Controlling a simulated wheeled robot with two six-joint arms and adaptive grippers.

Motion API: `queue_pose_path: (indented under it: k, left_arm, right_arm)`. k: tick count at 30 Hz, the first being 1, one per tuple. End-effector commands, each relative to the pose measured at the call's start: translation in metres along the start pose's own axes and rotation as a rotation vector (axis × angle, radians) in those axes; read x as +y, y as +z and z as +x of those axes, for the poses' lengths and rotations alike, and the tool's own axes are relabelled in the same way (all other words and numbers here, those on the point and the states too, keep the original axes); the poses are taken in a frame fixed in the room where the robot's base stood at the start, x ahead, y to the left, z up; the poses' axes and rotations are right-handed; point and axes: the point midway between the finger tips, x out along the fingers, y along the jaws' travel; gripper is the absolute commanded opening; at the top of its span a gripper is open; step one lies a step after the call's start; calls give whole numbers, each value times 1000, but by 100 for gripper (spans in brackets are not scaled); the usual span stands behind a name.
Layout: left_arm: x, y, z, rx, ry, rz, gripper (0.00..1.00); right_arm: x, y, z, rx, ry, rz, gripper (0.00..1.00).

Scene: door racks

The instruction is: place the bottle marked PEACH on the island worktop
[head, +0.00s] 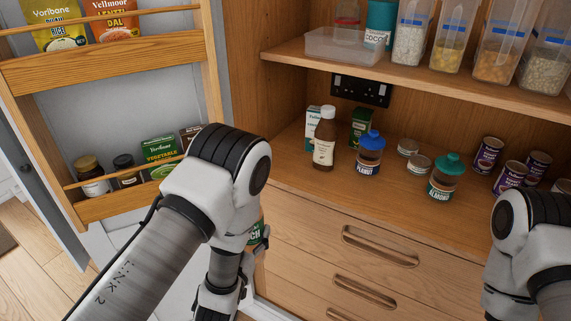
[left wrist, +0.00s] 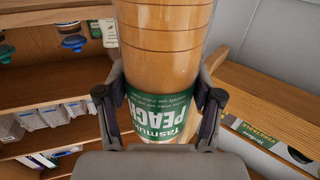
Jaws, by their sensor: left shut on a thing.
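The PEACH bottle (left wrist: 160,50), amber-brown with a green label, fills the middle of the left wrist view. Its label reads upside down there. My left gripper (left wrist: 158,105) is shut on it, with one finger on each side at the label. In the head view only a sliver of the bottle's green label (head: 258,233) shows behind my left arm, in front of the cupboard; the gripper there is mostly hidden. My right arm is at the right edge, and its gripper is not visible. I cannot see the island worktop in either view.
The open door rack (head: 110,62) at left holds packets and jars. The cupboard counter (head: 300,178) carries a brown bottle (head: 324,140), a PEANUT jar (head: 370,155), an ALMOND jar (head: 445,178) and several tins. Drawers (head: 375,250) lie below. Clear containers stand on the upper shelf (head: 430,85).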

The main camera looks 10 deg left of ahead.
Motion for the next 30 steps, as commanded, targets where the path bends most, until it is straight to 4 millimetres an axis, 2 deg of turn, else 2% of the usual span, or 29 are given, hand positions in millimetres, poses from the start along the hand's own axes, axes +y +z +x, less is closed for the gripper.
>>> queue_pose_path:
  k: [5, 8, 15, 21, 26, 30]
  left_arm:
    - [14, -7, -9, 0, 75, 1, 3]
    - [34, -16, -22, 1, 181, 1, 3]
    - [96, -42, -60, -2, 508, 2, 3]
    - [127, -53, -81, 1, 673, 0, 3]
    - [137, -50, -80, 1, 736, -4, 3]
    - [149, -34, -66, 5, 852, -4, 3]
  right_arm:
    - [0, 0, 0, 0, 0, 0, 40]
    - [0, 0, 0, 0, 0, 0, 40]
    - [0, 0, 0, 0, 0, 0, 40]
    - [0, 0, 0, 0, 0, 0, 40]
    - [0, 0, 0, 0, 0, 0, 40]
    - [0, 0, 0, 0, 0, 0, 40]
